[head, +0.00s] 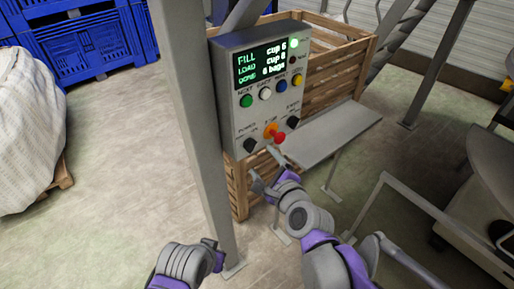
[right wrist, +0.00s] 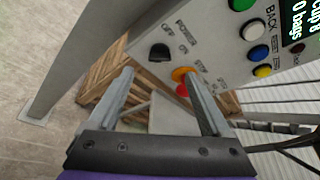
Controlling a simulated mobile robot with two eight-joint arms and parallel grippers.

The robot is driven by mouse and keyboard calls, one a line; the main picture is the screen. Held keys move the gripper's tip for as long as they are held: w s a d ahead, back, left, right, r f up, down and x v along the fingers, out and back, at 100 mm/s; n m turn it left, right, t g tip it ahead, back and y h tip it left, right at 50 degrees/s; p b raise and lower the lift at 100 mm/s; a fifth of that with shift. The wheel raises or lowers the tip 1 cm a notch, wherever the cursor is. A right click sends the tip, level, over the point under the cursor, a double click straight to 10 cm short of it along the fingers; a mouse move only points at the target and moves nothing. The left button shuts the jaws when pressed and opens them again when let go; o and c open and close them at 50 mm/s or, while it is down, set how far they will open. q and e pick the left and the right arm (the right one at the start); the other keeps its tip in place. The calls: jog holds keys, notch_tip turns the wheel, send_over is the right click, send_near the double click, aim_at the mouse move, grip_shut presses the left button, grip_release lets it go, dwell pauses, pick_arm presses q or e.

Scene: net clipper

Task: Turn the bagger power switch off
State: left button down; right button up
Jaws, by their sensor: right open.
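The bagger's grey control box (head: 222,90) has a lit display and stands on a post. Its power switch (head: 250,145) is a black knob at the lower left of the panel; in the right wrist view the knob (right wrist: 160,52) lies just beyond and between the fingertips. Its setting is too small to read. My right gripper (head: 264,168) is open and empty, below the switch and apparently not touching it; both fingers also show in the right wrist view (right wrist: 155,82). My left gripper (head: 208,246) is low near the post; its fingers are not clear.
A red emergency stop (head: 279,137) on an orange base sits right of the switch, close to a right finger. Another black knob (head: 293,122) is farther right. A wooden crate (head: 328,72) stands behind, and a grey shelf (head: 325,132) projects at the right.

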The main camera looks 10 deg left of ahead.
aim_at(251, 147)
jog(key=x, duration=0.8)
jog(key=shift+w+a+f, duration=0.1)
jog(key=shift+w+a, duration=0.05)
jog(key=shift+w, duration=0.2)
